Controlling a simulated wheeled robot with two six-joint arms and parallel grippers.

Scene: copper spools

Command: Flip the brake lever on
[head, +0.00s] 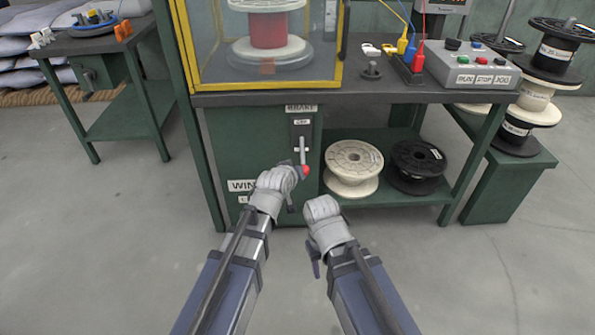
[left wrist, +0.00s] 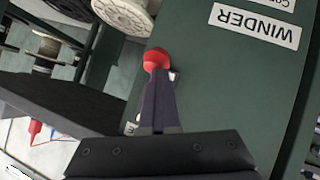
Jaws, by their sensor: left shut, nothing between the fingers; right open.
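The brake lever (head: 303,153) is a thin metal rod with a red knob on a dark plate on the green cabinet front, under the BRAKE label (head: 301,108). It hangs down, with its red knob (head: 305,171) at the bottom. My left gripper (head: 299,174) is shut and empty, with its tips right beside the knob. In the left wrist view the dark fingers (left wrist: 158,100) are together and the red knob (left wrist: 156,60) shows at their tips; I cannot tell whether they touch. My right gripper (head: 314,262) is open and empty, low and away from the lever.
A white spool (head: 353,168) and a black spool (head: 418,164) sit on the low shelf right of the cabinet. A yellow-framed guard (head: 198,60) and a control box (head: 470,72) stand on the bench above. The floor in front is clear.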

